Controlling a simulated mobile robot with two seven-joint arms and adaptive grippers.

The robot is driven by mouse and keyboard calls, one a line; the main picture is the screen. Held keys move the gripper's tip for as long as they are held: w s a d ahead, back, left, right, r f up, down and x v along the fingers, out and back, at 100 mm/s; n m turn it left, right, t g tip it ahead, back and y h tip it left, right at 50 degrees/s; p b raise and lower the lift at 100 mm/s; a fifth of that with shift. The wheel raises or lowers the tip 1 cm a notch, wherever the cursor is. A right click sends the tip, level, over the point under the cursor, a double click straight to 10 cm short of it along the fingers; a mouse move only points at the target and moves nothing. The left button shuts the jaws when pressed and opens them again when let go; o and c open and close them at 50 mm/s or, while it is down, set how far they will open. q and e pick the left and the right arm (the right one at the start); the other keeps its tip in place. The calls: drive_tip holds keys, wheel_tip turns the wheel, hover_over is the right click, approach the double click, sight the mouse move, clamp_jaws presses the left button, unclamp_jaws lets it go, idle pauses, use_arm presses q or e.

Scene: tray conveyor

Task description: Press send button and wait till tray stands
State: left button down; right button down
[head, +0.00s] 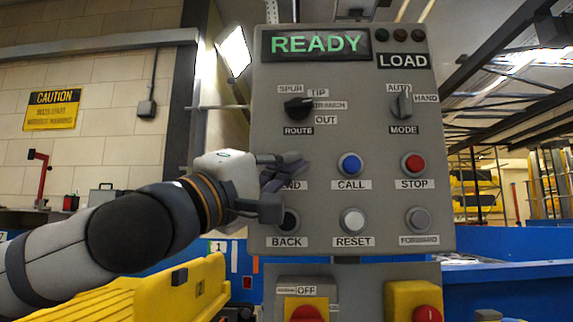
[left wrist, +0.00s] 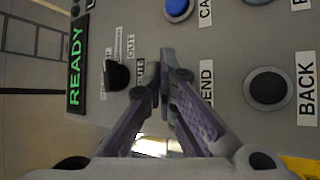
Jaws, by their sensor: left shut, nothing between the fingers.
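A grey control panel (head: 335,210) fills the middle of the head view, with a green READY display (head: 315,44) on top. My left gripper (head: 298,166) is shut and empty, its fingertips at the send button's place. The send button is hidden by the fingers; only the end of its label (head: 296,185) shows. In the left wrist view the closed fingertips (left wrist: 165,68) are over the panel beside the SEND label (left wrist: 207,82); whether they touch the button I cannot tell. My right gripper is not in view. I cannot make out a tray.
Around the fingers are the blue CALL button (head: 350,164), black BACK button (head: 287,221), RESET button (head: 353,221), red STOP button (head: 414,164) and ROUTE knob (head: 299,107). The MODE knob (head: 402,104) is upper right. Yellow equipment (head: 165,295) lies lower left.

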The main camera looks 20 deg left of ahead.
use_arm(q)
drive_tip(key=shift+w, duration=0.15)
idle(0.4)
drive_tip(key=shift+w+a, duration=0.1)
drive_tip(key=shift+w, duration=0.2)
drive_tip(key=shift+w+a, duration=0.15)
drive_tip(key=shift+w, duration=0.35)
idle(0.7)
drive_tip(key=shift+s, duration=0.1)
drive_tip(key=shift+s+d, duration=0.25)
drive_tip(key=shift+s, duration=0.55)
